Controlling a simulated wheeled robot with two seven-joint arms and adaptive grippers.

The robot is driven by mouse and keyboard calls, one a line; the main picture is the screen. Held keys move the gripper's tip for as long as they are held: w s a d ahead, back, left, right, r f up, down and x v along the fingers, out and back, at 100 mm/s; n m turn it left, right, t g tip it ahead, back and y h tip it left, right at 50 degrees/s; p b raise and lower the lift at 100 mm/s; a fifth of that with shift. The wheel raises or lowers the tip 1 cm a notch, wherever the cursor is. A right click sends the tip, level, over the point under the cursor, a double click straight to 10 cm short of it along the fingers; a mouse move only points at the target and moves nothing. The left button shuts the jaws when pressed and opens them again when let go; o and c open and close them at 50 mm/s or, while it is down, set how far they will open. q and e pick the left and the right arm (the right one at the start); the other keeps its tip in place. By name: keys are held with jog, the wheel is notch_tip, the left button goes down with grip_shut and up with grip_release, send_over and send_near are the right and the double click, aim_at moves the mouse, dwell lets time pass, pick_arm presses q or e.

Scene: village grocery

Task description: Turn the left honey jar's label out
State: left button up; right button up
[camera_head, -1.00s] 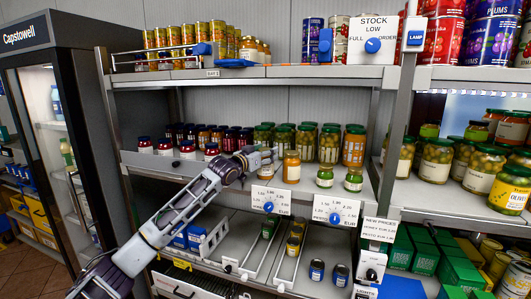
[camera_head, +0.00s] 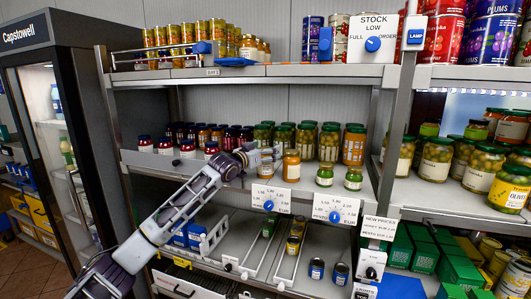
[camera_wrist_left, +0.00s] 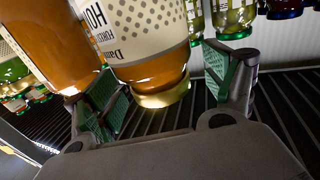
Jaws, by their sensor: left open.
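The left honey jar (camera_head: 266,170) stands at the front of the middle shelf, partly hidden by my left gripper (camera_head: 264,156). In the left wrist view, which looks inverted, the honey jar (camera_wrist_left: 150,38) has a cream label with dark, upside-down lettering and a gold lid. The label faces largely toward that camera. My left gripper (camera_wrist_left: 168,92) is open, with one green-padded finger on either side of this jar. I cannot tell whether a pad touches it. The other honey jar (camera_head: 291,166) stands just to the right, amber, and is close beside the fingers in the wrist view (camera_wrist_left: 50,40).
Green jars (camera_head: 325,176) stand to the right on the same shelf, with rows of jars (camera_head: 329,144) behind. Price dials (camera_head: 270,199) hang at the shelf's front edge. An upper shelf (camera_head: 290,72) is overhead.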

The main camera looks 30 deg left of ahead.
pick_arm(q)
jog(key=shift+r, duration=4.8)
jog(key=shift+f, duration=0.1)
